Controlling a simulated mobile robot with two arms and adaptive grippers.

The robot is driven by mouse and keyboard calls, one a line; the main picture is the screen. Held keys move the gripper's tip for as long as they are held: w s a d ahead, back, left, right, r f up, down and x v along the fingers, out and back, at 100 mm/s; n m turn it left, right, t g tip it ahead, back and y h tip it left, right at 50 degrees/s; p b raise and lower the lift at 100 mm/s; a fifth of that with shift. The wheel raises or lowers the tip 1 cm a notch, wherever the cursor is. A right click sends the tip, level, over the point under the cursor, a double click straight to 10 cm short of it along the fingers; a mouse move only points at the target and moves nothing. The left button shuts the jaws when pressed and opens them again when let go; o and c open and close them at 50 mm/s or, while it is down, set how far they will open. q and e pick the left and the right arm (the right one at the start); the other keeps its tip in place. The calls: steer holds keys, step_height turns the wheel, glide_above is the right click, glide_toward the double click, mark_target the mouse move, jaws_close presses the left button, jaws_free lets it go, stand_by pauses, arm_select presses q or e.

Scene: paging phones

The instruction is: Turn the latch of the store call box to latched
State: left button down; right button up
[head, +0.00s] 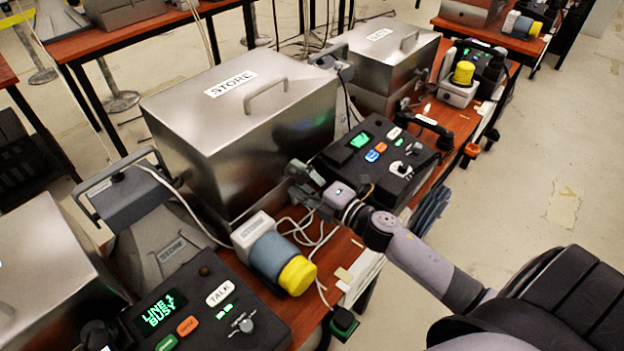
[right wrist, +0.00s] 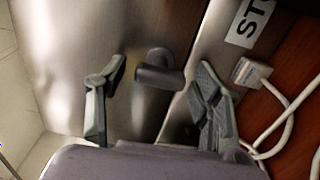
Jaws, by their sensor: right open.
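The store call box (head: 235,140) is a large brushed-metal box with a STORE label and a lid handle, in the middle of the head view. My right gripper (head: 305,185) is at its right front side, near the lower edge. In the right wrist view, the latch (right wrist: 160,76) is a short dark grey handle on the metal face. The open fingers of my right gripper (right wrist: 158,90) stand on either side of it, with gaps visible. In the head view the latch is hard to make out behind the gripper. My left gripper is not in view.
A black panel with green display (head: 368,160) stands right of the box. A yellow-capped cylinder (head: 285,265) and loose white cables lie in front. Another black panel with a TALK button (head: 220,293) is at the lower left. A smaller metal box (head: 385,60) stands behind.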

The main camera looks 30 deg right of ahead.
steer(key=v, duration=1.1)
steer(key=shift+s+d, duration=0.15)
steer(key=shift+s, duration=0.2)
